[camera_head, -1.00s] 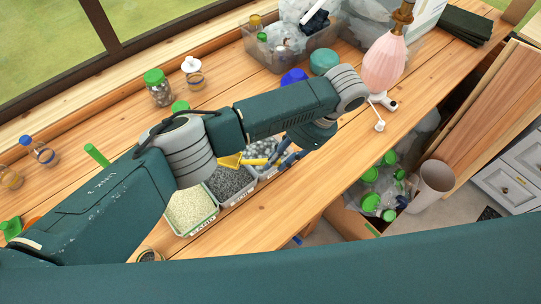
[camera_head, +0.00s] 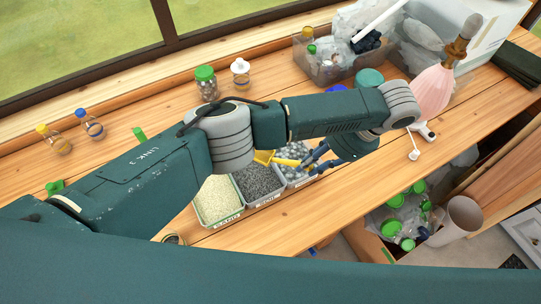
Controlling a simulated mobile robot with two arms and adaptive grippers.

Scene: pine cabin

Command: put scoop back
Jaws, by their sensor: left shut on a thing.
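A yellow scoop (camera_head: 287,162) is held level above the row of open bins, its bowl at the left end and its handle toward my gripper. My left gripper (camera_head: 311,163), dark with blue-grey fingers, is shut on the handle. The near-left bin (camera_head: 224,222) holds pale sand. The middle bin (camera_head: 265,200) holds dark grey grit. The far-right bin (camera_head: 301,184) holds grey pebbles. My left arm hides the back of the bins and part of the scoop's bowl. My right gripper is not in view.
Jars (camera_head: 206,83) and small bottles (camera_head: 90,126) stand along the window side. A box of green-lidded jars (camera_head: 401,229) sits below the bench edge. Bare wood lies right of the bins.

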